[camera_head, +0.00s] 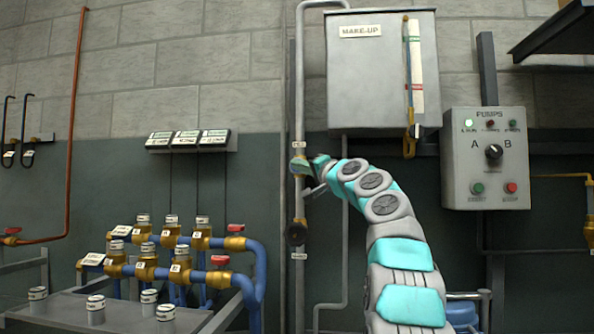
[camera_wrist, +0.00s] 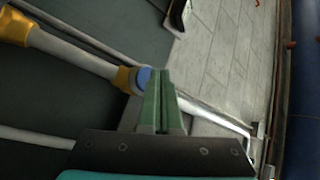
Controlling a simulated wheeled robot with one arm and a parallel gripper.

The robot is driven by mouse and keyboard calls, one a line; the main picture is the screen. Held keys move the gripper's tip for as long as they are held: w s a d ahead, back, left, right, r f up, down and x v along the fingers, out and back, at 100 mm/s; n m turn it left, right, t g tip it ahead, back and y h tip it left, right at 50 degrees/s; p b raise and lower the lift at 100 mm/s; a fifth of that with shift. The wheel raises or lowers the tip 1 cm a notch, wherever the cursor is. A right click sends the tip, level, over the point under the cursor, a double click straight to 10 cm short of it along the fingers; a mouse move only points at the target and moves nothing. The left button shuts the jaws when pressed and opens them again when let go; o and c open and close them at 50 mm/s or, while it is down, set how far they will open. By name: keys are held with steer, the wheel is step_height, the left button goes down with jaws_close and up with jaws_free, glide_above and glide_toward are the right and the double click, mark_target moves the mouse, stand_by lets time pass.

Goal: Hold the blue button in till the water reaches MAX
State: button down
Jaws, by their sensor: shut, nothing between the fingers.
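The blue button (camera_wrist: 145,76) sits on a brass fitting of a pale pipe in the wrist view. My gripper (camera_wrist: 159,74) is shut and empty, its green fingertips right at the button and partly covering it. I cannot tell whether they press it. In the head view my gripper (camera_head: 318,161) is at the brass fitting (camera_head: 300,165) on the upright pipe, and the button is not distinguishable there. The grey MAKE-UP tank (camera_head: 365,75) hangs above right. Its sight tube (camera_head: 408,65) has a scale strip (camera_head: 416,65) with green and red marks; the water level is too small to read.
A pump control box (camera_head: 487,160) with lamps, a knob and buttons is on the right. Blue pipes with brass valves and red handles (camera_head: 219,260) stand at lower left. A round black part (camera_head: 296,233) is on the pipe below my gripper.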

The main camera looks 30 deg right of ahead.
steer(key=shift+s, duration=0.1)
steer(key=shift+s+a, duration=0.1)
steer(key=s+a+b, duration=0.1)
steer(key=s+b, duration=0.1)
steer(key=s+a+b, duration=0.1)
steer(key=s, duration=0.1)
steer(key=shift+a+r, duration=0.1)
steer(key=shift+a, duration=0.25)
stand_by(0.6)
